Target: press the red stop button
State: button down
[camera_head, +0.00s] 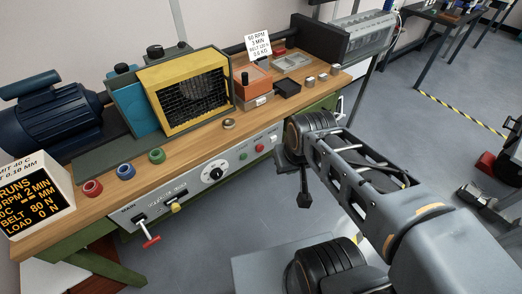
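The red button (259,148) is a small round cap on the pale control panel (188,182) along the front of the bench, near the panel's right end. A green button (243,156) sits just to its left. My gripper (304,202) hangs from the arm to the right of the panel, pointing down in front of the bench. It is apart from the red button in the picture. Its fingers are dark and small, so I cannot tell whether they are open or shut. Nothing is visibly held in it.
A black dial (215,173) and a red-handled lever (151,241) are farther left on the panel. The wooden bench top (190,165) carries a blue motor (50,115), a yellow caged guard (190,92), coloured rings and an orange box (252,80). Grey floor lies in front.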

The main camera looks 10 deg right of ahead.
aim_at(259, 148)
jog(key=u, duration=0.05)
jog(key=k, duration=0.5)
jog(key=u, duration=1.9)
jog(key=i, duration=1.15)
jog(key=z, duration=2.1)
